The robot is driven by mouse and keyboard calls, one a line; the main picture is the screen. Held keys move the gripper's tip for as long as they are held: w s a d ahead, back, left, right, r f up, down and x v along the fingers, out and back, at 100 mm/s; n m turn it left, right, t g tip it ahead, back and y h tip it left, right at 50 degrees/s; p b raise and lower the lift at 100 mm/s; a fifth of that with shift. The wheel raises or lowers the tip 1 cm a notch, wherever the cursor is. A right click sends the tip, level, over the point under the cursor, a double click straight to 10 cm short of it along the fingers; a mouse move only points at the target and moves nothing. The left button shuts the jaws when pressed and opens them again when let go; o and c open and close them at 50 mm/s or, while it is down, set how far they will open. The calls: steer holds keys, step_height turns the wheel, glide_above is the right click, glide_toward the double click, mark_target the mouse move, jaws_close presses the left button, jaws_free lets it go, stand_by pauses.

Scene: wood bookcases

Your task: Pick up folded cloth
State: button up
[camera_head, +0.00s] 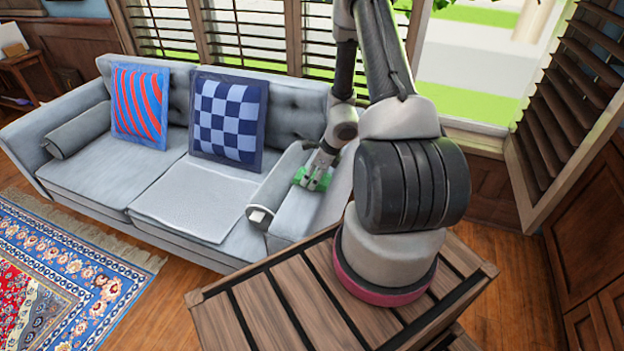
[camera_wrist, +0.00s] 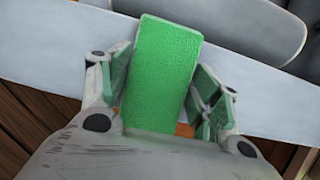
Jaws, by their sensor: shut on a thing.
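The folded cloth (camera_wrist: 166,70) is a bright green, thick, oblong piece. In the wrist view it lies between the two fingers of my gripper (camera_wrist: 162,98) and reaches out past their tips. My gripper is shut on it; its lower end is partly hidden by the gripper body. In the head view the green cloth (camera_head: 301,175) shows small around my gripper (camera_head: 316,180), over the sofa's right arm. I cannot tell whether the cloth still touches the sofa arm.
The grey sofa (camera_head: 90,170) holds a striped pillow (camera_head: 140,103), a checkered pillow (camera_head: 228,115), a light throw (camera_head: 195,197) and a bolster (camera_head: 270,197). Slatted shutters (camera_head: 575,90) and the window are behind. A patterned rug (camera_head: 60,270) lies at front left.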

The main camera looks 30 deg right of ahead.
mark_target(313, 176)
steer(key=shift+r, duration=0.1)
steer(key=a+r+n+g, duration=0.3)
steer(key=r+n+g, duration=0.4)
steer(key=r+n, duration=1.15)
steer(key=w+a+f+n+g+h, duration=0.1)
steer(key=w+a+n, duration=0.3)
steer(key=a+n, duration=0.5)
steer(key=shift+f+n+h, duration=0.45)
steer(key=shift+f+h, duration=0.2)
steer(key=shift+h, duration=0.25)
steer(key=shift+a, duration=0.1)
